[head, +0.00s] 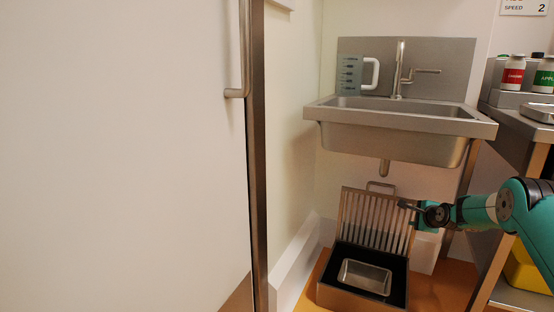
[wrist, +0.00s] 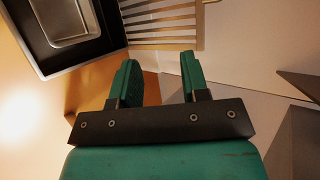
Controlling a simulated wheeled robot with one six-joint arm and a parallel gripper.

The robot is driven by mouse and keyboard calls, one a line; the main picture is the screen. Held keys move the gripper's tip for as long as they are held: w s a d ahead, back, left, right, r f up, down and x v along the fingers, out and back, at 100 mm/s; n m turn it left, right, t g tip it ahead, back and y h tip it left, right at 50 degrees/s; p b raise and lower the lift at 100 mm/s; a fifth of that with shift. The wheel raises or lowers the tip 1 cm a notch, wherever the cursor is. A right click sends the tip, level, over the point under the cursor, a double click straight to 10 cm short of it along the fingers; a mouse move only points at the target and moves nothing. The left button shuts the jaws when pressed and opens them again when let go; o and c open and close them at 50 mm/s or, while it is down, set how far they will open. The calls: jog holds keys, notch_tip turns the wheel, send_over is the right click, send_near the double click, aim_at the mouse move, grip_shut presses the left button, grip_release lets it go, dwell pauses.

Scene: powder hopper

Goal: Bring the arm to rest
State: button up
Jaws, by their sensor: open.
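My arm (head: 480,209) reaches in from the right in the head view, and my gripper (head: 408,206) points left in front of the upper right part of a slatted metal grate. In the wrist view my gripper (wrist: 158,78) shows two green fingers spread apart with nothing between them. The grate (head: 372,220) stands tilted up at the back of a dark-lined metal box (head: 345,296) on the floor. A small metal pan (head: 365,277) lies inside the box. In the wrist view the grate (wrist: 165,22) and the pan (wrist: 66,22) lie beyond the fingertips.
A steel sink (head: 400,118) with a faucet (head: 399,70) is above the box, and a measuring jug (head: 352,75) stands at its back left. A steel counter (head: 520,125) with labelled bottles (head: 513,72) is at right. A large white door (head: 120,150) fills the left.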

jog(key=s+a+r+n+g+y, duration=0.1)
jog(key=s+a+r+n, duration=0.25)
jog(key=a+r, duration=0.35)
jog(key=s+a+r+n+g+y, duration=0.2)
jog(key=a+r+n, duration=0.25)
jog(key=a, duration=0.35)
jog(key=s+a+r+n+g+y, duration=0.1)
jog(key=s+a+r+n, duration=0.3)
jog(key=s, duration=0.3)
jog(key=s+a+r+n+g, duration=0.1)
jog(key=s+a+r+n, duration=0.1)
jog(key=s+a+r, duration=0.4)
jog(key=s+a+r+n+g, duration=0.15)
jog(key=s+n, duration=0.35)
jog(key=s, duration=0.7)
jog(key=s+a+n+g+p, duration=0.1)
jog(key=s+a+n+g, duration=0.25)
jog(key=s, duration=0.85)
jog(key=s+a+r+n+g, duration=0.15)
jog(key=s+n, duration=0.35)
jog(key=s, duration=0.8)
notch_tip(320, 180, up, 35)
jog(key=p, duration=3.5)
jog(key=shift+w+a+f, duration=0.15)
jog(key=shift+w, duration=0.2)
